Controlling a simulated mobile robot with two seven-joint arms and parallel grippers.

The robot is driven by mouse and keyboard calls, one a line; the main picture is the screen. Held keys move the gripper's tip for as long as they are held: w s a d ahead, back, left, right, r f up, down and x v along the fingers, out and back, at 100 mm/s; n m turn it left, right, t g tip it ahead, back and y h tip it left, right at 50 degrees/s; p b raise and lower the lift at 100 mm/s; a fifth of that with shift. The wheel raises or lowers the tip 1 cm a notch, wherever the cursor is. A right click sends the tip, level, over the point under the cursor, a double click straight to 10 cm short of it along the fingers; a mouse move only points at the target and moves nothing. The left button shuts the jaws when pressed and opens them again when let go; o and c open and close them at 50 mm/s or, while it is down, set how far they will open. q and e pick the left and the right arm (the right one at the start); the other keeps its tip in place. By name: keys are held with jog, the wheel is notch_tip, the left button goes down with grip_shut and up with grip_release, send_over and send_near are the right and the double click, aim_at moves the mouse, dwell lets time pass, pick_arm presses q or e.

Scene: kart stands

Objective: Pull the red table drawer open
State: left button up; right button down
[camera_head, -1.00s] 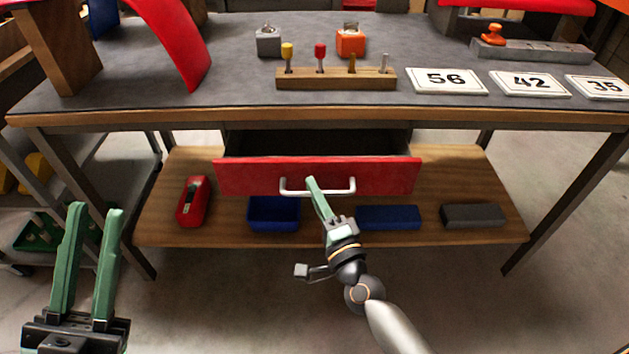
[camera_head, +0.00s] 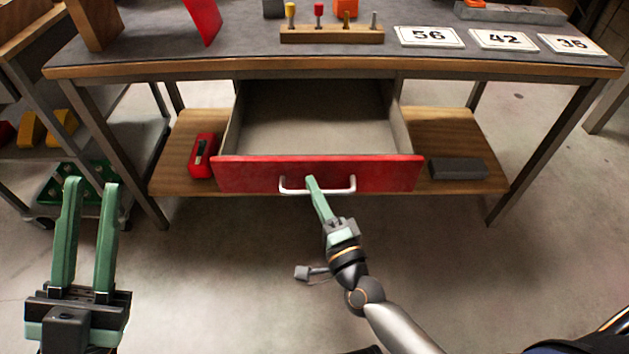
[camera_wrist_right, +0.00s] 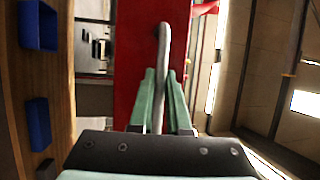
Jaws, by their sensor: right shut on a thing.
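The red table drawer (camera_head: 240,175) hangs under the worktable, pulled well out, with its empty-looking inside (camera_head: 310,115) in view. Its white bar handle (camera_head: 345,185) is on the red front. My right gripper (camera_head: 313,186) is at the left-middle part of the handle. In the right wrist view its green fingers (camera_wrist_right: 160,95) are on both sides of the handle bar (camera_wrist_right: 163,60), shut on it. My left gripper (camera_head: 90,190) is at the lower left, away from the table, its two green fingers apart and nothing between them.
The table (camera_head: 130,65) carries a wooden peg block (camera_head: 330,35) and number cards (camera_head: 430,37). On its lower shelf (camera_head: 440,125) are a red tool (camera_head: 202,155) and a dark grey block (camera_head: 459,169). A side rack (camera_head: 45,150) stands at the left. Floor in front is clear.

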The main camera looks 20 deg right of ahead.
pick_arm(q)
jog(key=shift+s+a+r, duration=0.15)
jog(key=shift+s, duration=0.2)
pick_arm(e)
jog(key=shift+s+a, duration=0.2)
jog(key=shift+s, duration=0.55)
jog(key=c, duration=0.9)
grip_release()
pick_arm(q)
jog(key=shift+s, duration=0.15)
pick_arm(e)
jog(key=shift+s, duration=0.15)
